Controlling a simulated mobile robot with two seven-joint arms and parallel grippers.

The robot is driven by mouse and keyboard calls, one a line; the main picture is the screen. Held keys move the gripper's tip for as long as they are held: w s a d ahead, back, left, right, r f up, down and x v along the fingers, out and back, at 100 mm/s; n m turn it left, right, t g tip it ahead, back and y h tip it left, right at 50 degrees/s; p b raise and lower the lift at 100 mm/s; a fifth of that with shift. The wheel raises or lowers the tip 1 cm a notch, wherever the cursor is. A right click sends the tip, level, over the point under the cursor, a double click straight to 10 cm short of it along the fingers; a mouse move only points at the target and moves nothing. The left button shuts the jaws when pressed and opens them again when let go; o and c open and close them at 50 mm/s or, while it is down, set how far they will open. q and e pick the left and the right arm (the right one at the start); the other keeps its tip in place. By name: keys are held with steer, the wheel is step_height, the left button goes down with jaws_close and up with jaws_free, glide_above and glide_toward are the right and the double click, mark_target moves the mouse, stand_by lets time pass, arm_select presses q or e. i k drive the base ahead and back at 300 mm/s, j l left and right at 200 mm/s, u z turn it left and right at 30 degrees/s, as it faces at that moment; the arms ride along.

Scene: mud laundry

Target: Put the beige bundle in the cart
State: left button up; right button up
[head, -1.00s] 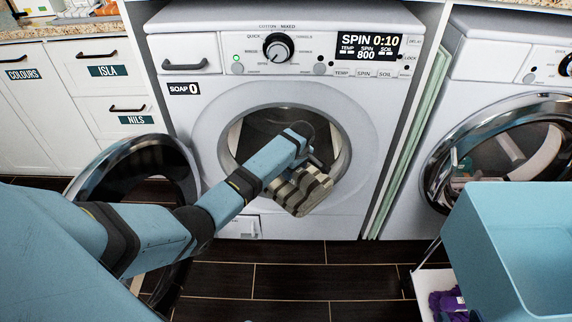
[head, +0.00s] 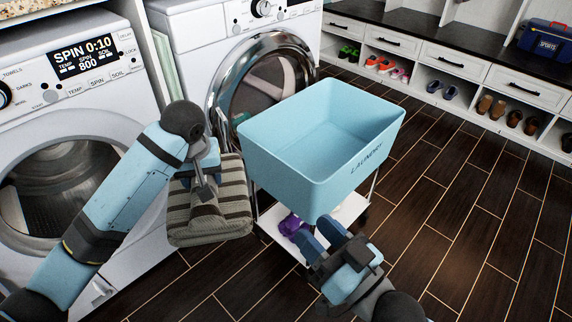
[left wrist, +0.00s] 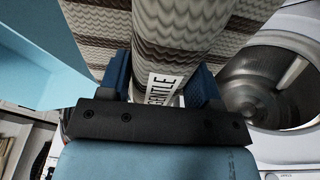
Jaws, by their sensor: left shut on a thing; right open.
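The beige bundle (head: 212,215) is a folded cloth with beige and dark grey-brown stripes. It hangs from my left gripper (head: 205,178), left of the cart. In the left wrist view the bundle (left wrist: 180,35) sits between the blue fingers of my left gripper (left wrist: 160,88), with a white tag reading GENTLE. The cart (head: 318,152) has a light blue bin marked LAUNDRY; its visible inside is empty. The cart's blue wall also shows in the left wrist view (left wrist: 40,60). My right gripper (head: 318,241) is open and empty in front of the cart.
A purple item (head: 293,226) lies on the cart's white lower shelf (head: 348,210). A washer (head: 55,160) with an open drum stands at the left. Another washer's round glass door (head: 262,85) is behind the cart. Dark floor (head: 470,200) is clear at the right.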

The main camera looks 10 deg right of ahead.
mark_target(327, 167)
steer(key=i+j+z, duration=0.15)
steer(key=z, duration=1.85)
steer(key=j, duration=0.85)
steer(key=i+j, duration=0.45)
